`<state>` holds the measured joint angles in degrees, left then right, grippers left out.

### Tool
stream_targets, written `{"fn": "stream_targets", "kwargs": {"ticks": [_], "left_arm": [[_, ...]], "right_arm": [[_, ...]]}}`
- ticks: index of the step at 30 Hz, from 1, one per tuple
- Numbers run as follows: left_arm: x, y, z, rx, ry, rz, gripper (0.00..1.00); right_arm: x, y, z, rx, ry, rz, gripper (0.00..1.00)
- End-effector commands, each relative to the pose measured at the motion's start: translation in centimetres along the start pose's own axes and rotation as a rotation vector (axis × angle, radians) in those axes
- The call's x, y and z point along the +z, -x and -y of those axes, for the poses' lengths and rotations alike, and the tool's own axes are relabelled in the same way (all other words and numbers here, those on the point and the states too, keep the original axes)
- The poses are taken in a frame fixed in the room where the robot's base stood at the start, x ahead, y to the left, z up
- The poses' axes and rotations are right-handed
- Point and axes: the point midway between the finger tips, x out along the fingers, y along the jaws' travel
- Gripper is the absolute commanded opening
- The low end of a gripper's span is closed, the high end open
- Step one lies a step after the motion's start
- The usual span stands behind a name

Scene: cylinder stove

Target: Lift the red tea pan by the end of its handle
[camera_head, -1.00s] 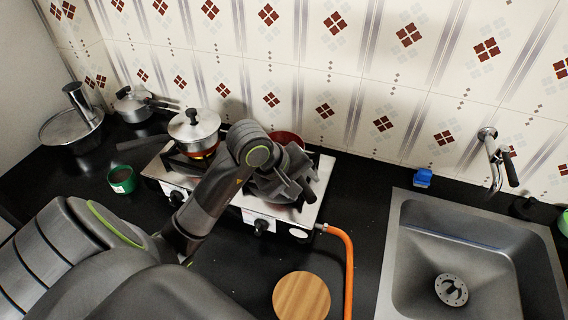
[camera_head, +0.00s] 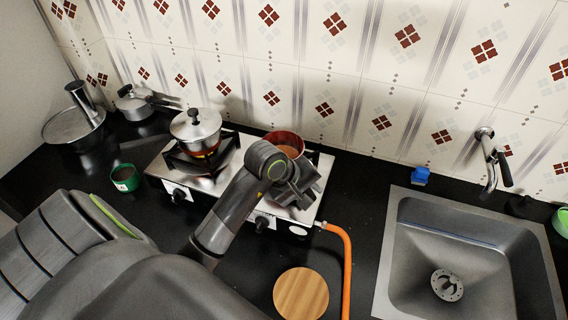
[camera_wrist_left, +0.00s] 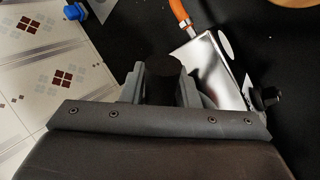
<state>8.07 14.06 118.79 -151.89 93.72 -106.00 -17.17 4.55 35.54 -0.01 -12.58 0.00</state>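The red tea pan (camera_head: 285,140) sits on the right side of the stove in the head view, with brown contents showing inside. My left gripper (camera_head: 304,194) is in front of the pan, over the stove's right part, and hides the pan's front and its handle. In the left wrist view, the two fingers of my left gripper (camera_wrist_left: 161,88) stand apart. A dark rounded shape (camera_wrist_left: 160,66) shows between and beyond them; it may be the handle's end, but I cannot tell whether the fingers touch it. My right gripper is not in view.
The stove (camera_head: 160,168) carries a lidded pot (camera_head: 195,127) on its left burner. An orange hose (camera_head: 346,262) leaves its right side. A wooden disc (camera_head: 301,294) lies in front, a green cup (camera_head: 124,178) left, and a sink (camera_head: 420,250) right.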

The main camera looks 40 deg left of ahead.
Motion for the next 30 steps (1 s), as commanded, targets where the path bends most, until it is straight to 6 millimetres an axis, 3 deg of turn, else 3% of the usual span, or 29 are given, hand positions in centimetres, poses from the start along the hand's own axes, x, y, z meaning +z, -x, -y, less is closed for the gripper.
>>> {"fn": "stream_targets", "kwargs": {"ticks": [1,6,20,30], "left_arm": [[0.0,0.0,0.0,0.000,0.000,0.000,0.21],[0.0,0.0,0.0,0.000,0.000,0.000,0.00],[-0.1,0.6,-0.5,0.005,-0.005,-0.004,0.00],[-0.2,5.4,-3.8,0.009,-0.009,-0.007,0.00]], "right_arm": [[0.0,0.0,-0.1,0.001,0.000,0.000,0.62],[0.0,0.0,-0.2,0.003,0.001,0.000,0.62],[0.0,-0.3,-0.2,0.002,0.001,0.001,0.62],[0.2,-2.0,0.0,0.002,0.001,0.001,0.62]]}}
